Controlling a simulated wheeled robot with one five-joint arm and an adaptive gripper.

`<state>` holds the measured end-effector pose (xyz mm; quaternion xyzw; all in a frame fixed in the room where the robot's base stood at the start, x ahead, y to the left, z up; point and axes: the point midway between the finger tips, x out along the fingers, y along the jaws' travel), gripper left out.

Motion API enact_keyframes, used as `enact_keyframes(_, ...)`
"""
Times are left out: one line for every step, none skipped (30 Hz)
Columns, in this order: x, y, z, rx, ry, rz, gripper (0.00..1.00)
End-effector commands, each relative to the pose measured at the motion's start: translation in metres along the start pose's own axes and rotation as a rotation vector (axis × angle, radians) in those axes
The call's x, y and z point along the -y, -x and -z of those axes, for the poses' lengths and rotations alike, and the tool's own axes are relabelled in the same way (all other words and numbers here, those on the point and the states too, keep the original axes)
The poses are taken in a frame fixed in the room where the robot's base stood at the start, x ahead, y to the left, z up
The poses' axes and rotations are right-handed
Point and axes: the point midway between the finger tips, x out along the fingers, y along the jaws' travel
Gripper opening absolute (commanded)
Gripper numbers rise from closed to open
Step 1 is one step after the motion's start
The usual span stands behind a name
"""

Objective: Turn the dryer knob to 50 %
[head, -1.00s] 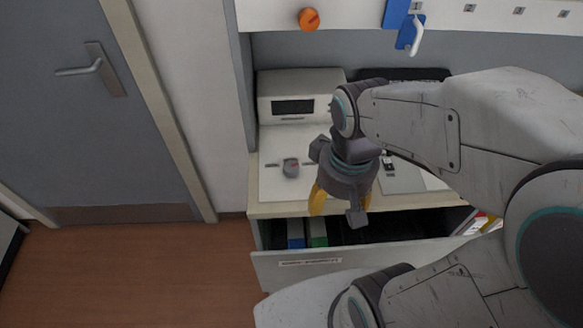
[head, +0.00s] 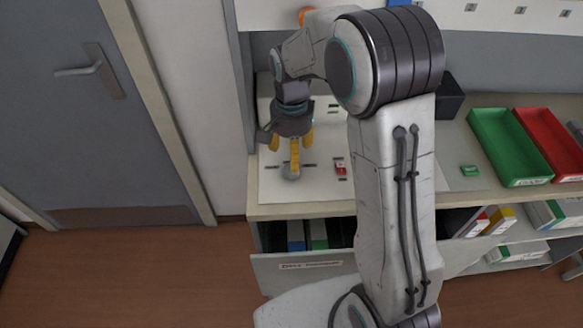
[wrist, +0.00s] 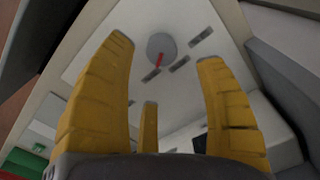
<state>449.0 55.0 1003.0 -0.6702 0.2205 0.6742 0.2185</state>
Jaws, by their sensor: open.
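A round grey knob (head: 291,173) sits on the white panel (head: 270,190) on top of the counter. In the wrist view the same knob (wrist: 161,44) shows a red pointer mark on one side, with several dark strips on the panel around it. My gripper (head: 292,150) points down just above the knob in the head view, with its yellow fingers apart. One finger partly covers the knob there. In the wrist view my gripper (wrist: 160,68) is open and empty, and the knob shows beyond the fingertips. I cannot tell whether any finger touches it.
A small red and white part (head: 341,168) lies right of the knob. A green tray (head: 497,152) and a red tray (head: 552,143) stand at the right. An orange knob (head: 303,14) on the back panel is partly hidden by my arm. A drawer (head: 290,270) with binders is open below.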

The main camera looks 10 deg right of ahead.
Motion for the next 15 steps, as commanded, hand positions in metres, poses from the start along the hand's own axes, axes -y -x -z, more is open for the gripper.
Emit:
enact_keyframes(0.0018, 0.0015, 0.0019, -0.005, -0.070, 0.005, 0.65)
enact_keyframes(0.0020, 0.0017, 0.0022, -0.006, -0.114, 0.006, 0.65)
enact_keyframes(0.0018, 0.0016, 0.0019, -0.005, -0.171, 0.006, 0.65)
enact_keyframes(0.0017, 0.0015, 0.0019, -0.005, -0.209, 0.006, 0.65)
enact_keyframes(0.0016, 0.0015, 0.0018, -0.005, -0.246, 0.006, 0.65)
enact_keyframes(0.0016, 0.0015, 0.0018, -0.005, -0.290, 0.006, 0.65)
enact_keyframes(0.0016, 0.0015, 0.0017, -0.004, -0.319, 0.006, 0.65)
enact_keyframes(0.0015, 0.0015, 0.0017, -0.004, -0.345, 0.006, 0.65)
enact_keyframes(0.0015, 0.0015, 0.0017, -0.004, -0.374, 0.006, 0.65)
enact_keyframes(0.0015, 0.0015, 0.0017, -0.004, -0.392, 0.006, 0.65)
enact_keyframes(0.0014, 0.0013, 0.0016, -0.004, -0.409, 0.006, 0.65)
enact_keyframes(0.0014, 0.0007, 0.0016, -0.004, -0.425, 0.006, 0.65)
enact_keyframes(0.0013, -0.0001, 0.0015, -0.003, -0.436, 0.005, 0.65)
enact_keyframes(0.0013, -0.0014, 0.0015, -0.003, -0.443, 0.005, 0.65)
enact_keyframes(0.0013, -0.0038, 0.0015, -0.003, -0.450, 0.005, 0.65)
